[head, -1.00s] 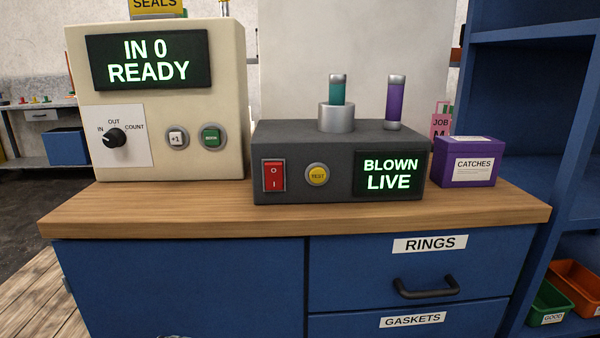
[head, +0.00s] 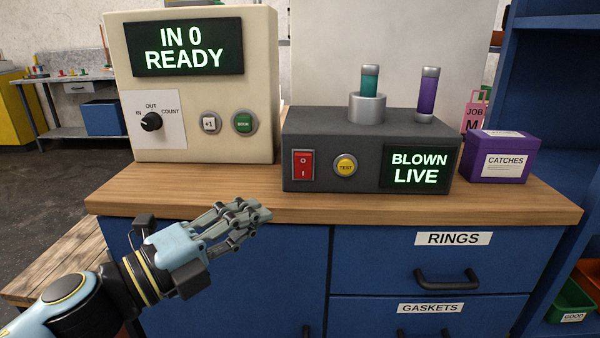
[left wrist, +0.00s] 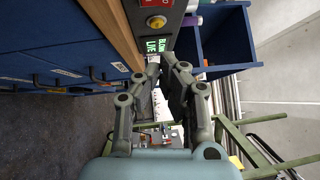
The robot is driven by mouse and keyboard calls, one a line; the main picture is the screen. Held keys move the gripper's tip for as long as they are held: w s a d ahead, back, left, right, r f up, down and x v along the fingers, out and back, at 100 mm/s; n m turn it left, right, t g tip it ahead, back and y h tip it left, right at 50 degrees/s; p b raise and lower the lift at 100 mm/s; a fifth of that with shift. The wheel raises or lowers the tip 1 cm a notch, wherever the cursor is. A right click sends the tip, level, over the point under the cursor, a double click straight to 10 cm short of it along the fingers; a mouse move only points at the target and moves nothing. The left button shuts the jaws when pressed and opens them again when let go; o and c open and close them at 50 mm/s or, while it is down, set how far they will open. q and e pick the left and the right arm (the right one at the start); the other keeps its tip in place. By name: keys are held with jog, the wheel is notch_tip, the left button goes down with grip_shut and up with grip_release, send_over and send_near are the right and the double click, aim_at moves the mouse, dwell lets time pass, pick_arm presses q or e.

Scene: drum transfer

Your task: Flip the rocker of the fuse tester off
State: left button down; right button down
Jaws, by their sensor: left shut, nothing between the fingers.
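The fuse tester (head: 330,130) is a dark grey box on the wooden counter, with a red rocker (head: 303,165) marked O and I at its left front. Beside the rocker is a yellow TEST button (head: 345,166), and its display (head: 420,168) reads BLOWN LIVE. A teal fuse (head: 370,80) stands in the metal socket on top, and a purple fuse (head: 428,92) stands at the right. My left gripper (head: 250,212) is shut and empty in front of the counter edge, below and left of the rocker, not touching it. The left wrist view shows the TEST button (left wrist: 156,22). My right gripper is not in view.
A cream counter machine (head: 190,95) reading IN 0 READY stands left of the tester. A purple CATCHES box (head: 500,158) stands right of it. The counter's front edge (head: 400,213) and blue drawers (head: 440,262) lie below. The counter strip before the tester is clear.

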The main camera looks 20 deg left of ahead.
aim_at(303, 166)
pick_arm(q)
jog(key=x, duration=0.4)
jog(key=w+a+p+x, duration=0.1)
jog(key=x, duration=0.3)
jog(key=a+x, duration=0.1)
jog(key=x, duration=0.3)
jog(key=shift+w+a+r, duration=0.1)
jog(key=shift+w+a, duration=0.05)
jog(key=shift+a, duration=0.1)
jog(key=shift+r+p, duration=0.15)
jog(key=shift+p, duration=0.4)
jog(key=p, duration=0.1)
jog(key=r+p, duration=0.1)
jog(key=p, duration=0.1)
jog(key=shift+w+a+n+g, duration=0.1)
jog(key=shift+w+n+g, duration=0.15)
jog(key=shift+n+g, duration=0.05)
jog(key=shift+f+b, duration=0.4)
jog(key=shift+f, duration=0.15)
jog(key=shift+s, duration=0.1)
